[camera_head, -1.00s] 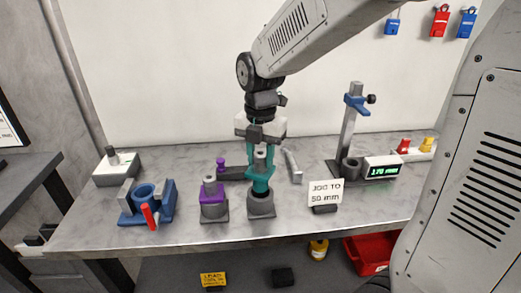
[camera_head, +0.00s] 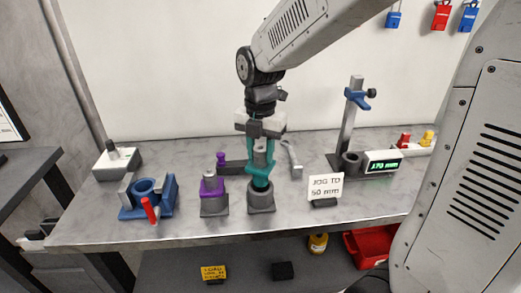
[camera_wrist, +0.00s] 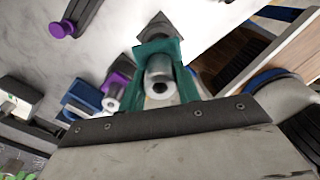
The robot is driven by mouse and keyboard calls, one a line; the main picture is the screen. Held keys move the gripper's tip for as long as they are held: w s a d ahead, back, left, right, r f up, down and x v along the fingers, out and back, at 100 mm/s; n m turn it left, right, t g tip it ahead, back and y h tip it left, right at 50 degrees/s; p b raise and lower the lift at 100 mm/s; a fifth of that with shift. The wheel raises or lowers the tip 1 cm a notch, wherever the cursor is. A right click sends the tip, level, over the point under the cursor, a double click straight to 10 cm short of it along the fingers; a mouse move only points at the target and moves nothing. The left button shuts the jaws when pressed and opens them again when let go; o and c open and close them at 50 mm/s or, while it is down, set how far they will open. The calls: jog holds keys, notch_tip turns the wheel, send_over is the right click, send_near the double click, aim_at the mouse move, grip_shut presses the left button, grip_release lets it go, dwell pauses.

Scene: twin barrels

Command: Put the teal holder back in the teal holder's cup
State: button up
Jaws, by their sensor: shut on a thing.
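The teal holder (camera_head: 262,170) has a grey cylinder standing in its top. It is upright in the head view. My gripper (camera_head: 261,150) is shut on it from above, with a finger on each side. The teal holder's cup (camera_head: 261,200) is the grey, dark-mouthed cup directly below. The holder's lower end is at the cup's mouth; I cannot tell how deep it sits. In the wrist view the grey cylinder and teal holder (camera_wrist: 160,50) show between the fingers; the cup is mostly hidden there.
A purple holder (camera_head: 212,187) in its grey cup stands close on the left. A blue fixture (camera_head: 135,203) with a red handle is farther left. A sign (camera_head: 326,187) and a gauge stand (camera_head: 348,130) are on the right. A small purple knob (camera_head: 221,158) is behind.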

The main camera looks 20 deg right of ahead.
aim_at(261, 169)
jog(key=shift+f, duration=3)
jog(key=o, duration=1.2)
jog(key=shift+o, duration=0.2)
jog(key=shift+r, duration=0.1)
notch_tip(261, 169, up, 8)
jog(key=shift+f, duration=0.2)
